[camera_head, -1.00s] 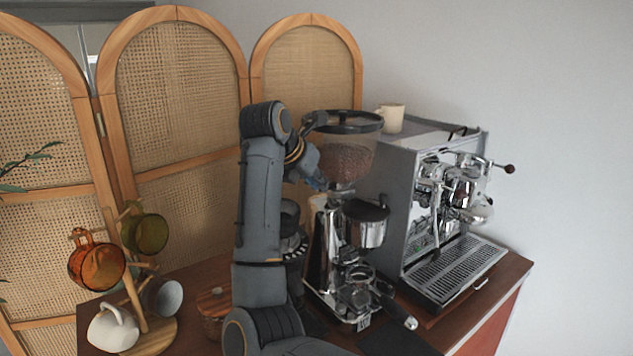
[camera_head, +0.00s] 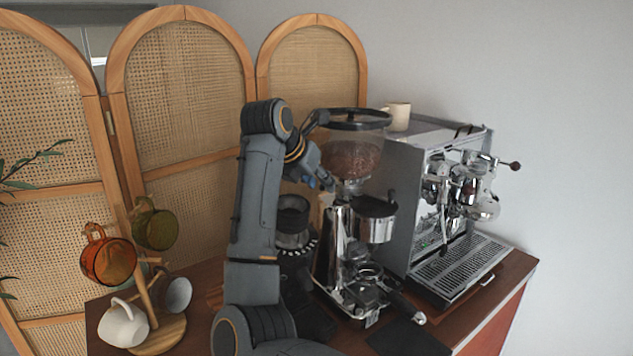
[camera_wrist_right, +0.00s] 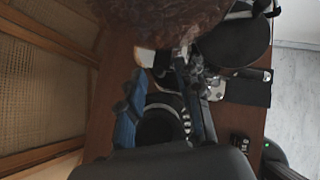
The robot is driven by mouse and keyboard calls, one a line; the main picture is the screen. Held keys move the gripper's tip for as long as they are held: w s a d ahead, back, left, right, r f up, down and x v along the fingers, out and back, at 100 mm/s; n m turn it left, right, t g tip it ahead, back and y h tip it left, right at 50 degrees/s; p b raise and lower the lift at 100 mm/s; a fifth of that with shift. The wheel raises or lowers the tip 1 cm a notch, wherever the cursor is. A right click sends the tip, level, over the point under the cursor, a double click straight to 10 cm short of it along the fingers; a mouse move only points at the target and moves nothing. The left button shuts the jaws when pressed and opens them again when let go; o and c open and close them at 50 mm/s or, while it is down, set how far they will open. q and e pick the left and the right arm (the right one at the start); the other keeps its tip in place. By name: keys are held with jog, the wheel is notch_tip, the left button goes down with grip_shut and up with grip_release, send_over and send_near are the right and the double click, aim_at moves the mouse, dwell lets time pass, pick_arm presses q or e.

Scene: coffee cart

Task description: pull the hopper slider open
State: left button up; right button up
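The grinder's clear hopper (camera_head: 351,157), holding brown beans, stands on the chrome grinder (camera_head: 334,240) at the middle of the head view. In the right wrist view the beans (camera_wrist_right: 165,18) show at the top. My right gripper (camera_head: 325,181) is at the left side of the hopper's narrow base. In the wrist view its two blue-edged fingers (camera_wrist_right: 163,80) stand apart, with their tips near the grinder's metal parts. I cannot make out the slider itself; the fingers and the hopper base hide it or it is too small. My left gripper is not in view.
A chrome espresso machine (camera_head: 408,208) stands right of the grinder, with a cream cup (camera_head: 398,116) on top. A dark round device (camera_head: 292,222) stands behind my right arm. A wooden mug tree (camera_head: 158,334) with several mugs is at left. A rattan screen (camera_head: 178,95) stands behind.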

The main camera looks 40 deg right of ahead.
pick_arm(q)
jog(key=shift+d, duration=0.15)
pick_arm(e)
jog(key=v, duration=1.2)
